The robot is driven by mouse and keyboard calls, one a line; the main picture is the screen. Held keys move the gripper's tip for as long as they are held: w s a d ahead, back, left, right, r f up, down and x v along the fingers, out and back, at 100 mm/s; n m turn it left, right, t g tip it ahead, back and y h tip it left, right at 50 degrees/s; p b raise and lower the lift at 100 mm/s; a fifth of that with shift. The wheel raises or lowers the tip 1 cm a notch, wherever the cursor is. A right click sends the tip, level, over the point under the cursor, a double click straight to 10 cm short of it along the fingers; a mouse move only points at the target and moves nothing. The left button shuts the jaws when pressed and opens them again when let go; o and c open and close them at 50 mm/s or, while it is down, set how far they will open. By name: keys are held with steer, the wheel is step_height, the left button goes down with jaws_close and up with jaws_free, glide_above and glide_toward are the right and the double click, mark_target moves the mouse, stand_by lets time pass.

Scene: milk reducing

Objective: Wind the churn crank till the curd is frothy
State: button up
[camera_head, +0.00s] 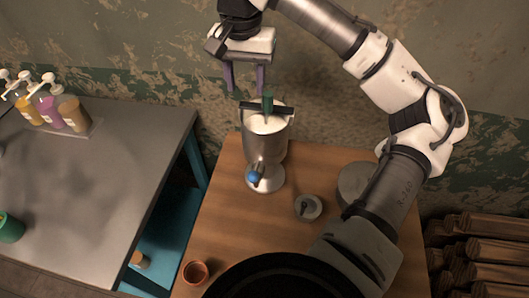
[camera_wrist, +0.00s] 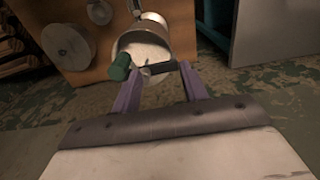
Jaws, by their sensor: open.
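The metal churn (camera_head: 264,150) stands upright on the wooden table, with whitish curd (camera_head: 262,124) inside. I cannot tell how frothy the curd is. A dark crossbar lies over its top, and the crank's green handle (camera_head: 267,100) stands up from it. In the wrist view the green handle (camera_wrist: 121,67) lies left of and beyond my left fingertip, and the curd (camera_wrist: 148,52) shows behind the bar. My gripper (camera_head: 245,90) is open and empty, its purple fingers pointing down just behind and left of the handle. A blue knob (camera_head: 254,176) is on the churn's lower front.
The wooden table (camera_head: 225,222) also holds a small grey lidded item (camera_head: 308,207), a round grey disc (camera_head: 355,184) partly behind my arm, and a brown cup (camera_head: 196,272). A grey counter (camera_head: 95,185) with pump bottles (camera_head: 48,108) stands left. Logs (camera_head: 480,262) are stacked right.

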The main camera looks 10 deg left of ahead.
step_height(320, 180, up, 6)
steer(key=shift+f, duration=0.25)
stand_by(0.7)
